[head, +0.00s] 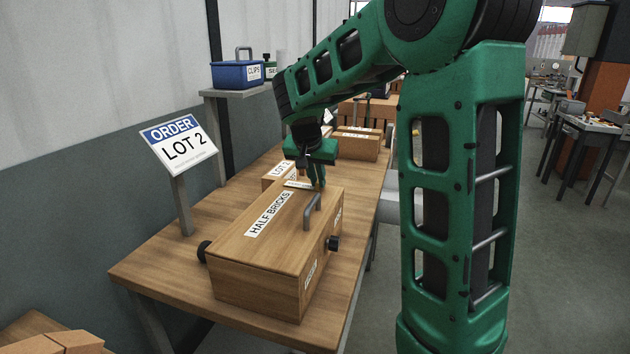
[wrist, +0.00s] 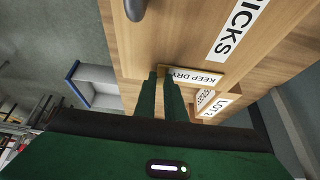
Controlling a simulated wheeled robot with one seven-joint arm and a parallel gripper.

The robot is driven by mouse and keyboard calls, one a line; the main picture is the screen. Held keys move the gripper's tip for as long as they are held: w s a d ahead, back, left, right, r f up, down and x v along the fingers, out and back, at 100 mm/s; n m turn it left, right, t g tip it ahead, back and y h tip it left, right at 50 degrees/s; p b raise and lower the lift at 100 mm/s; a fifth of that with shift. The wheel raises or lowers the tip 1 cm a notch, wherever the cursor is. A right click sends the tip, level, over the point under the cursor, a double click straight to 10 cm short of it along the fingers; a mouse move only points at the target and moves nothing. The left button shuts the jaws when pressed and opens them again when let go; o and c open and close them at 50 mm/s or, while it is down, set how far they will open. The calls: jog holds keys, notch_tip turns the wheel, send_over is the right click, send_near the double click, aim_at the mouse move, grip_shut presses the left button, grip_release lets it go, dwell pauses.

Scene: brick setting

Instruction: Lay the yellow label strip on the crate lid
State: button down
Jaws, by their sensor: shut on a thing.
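My gripper (head: 318,184) points down at the far end of the HALF BRICKS crate, just beyond its grey handle. It is shut on a thin strip (head: 297,184) that juts out to the left. In the wrist view my fingers (wrist: 163,78) grip one end of this strip (wrist: 196,77), whose white face reads KEEP DRY with a tan-yellow edge. The wooden lid (head: 265,211) of the crate carries a white HALF BRICKS label (head: 270,214). The strip is by the lid's far edge; I cannot tell whether it touches the lid.
A LOT-labelled crate (head: 272,177) stands just behind. More crates (head: 357,146) sit farther back on the table (head: 160,268). An ORDER LOT 2 sign (head: 180,143) stands left. A blue CLIPS bin (head: 237,75) sits on a shelf. The table's left front is clear.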

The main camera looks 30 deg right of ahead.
jog(key=shift+f, duration=0.1)
jog(key=c, duration=1.8)
grip_release()
jog(key=shift+c, duration=0.2)
jog(key=v, duration=1.2)
jog(key=s+d+f+n+g+y, duration=0.15)
jog(key=s+f, duration=0.25)
jog(key=s, duration=0.5)
jog(key=s+d+f+n+g+y, duration=0.1)
jog(key=s+d+f, duration=0.25)
jog(key=s, duration=0.45)
jog(key=s+a+f+y, duration=0.1)
jog(key=s+f, duration=0.3)
jog(key=s, duration=0.4)
jog(key=s+a+f+n+g+y, duration=0.1)
jog(key=s+a+f, duration=0.3)
jog(key=s, duration=0.3)
jog(key=shift+s+a+f, duration=0.2)
jog(key=shift+s+f, duration=0.15)
jog(key=shift+f, duration=0.05)
jog(key=shift+n+y, duration=0.25)
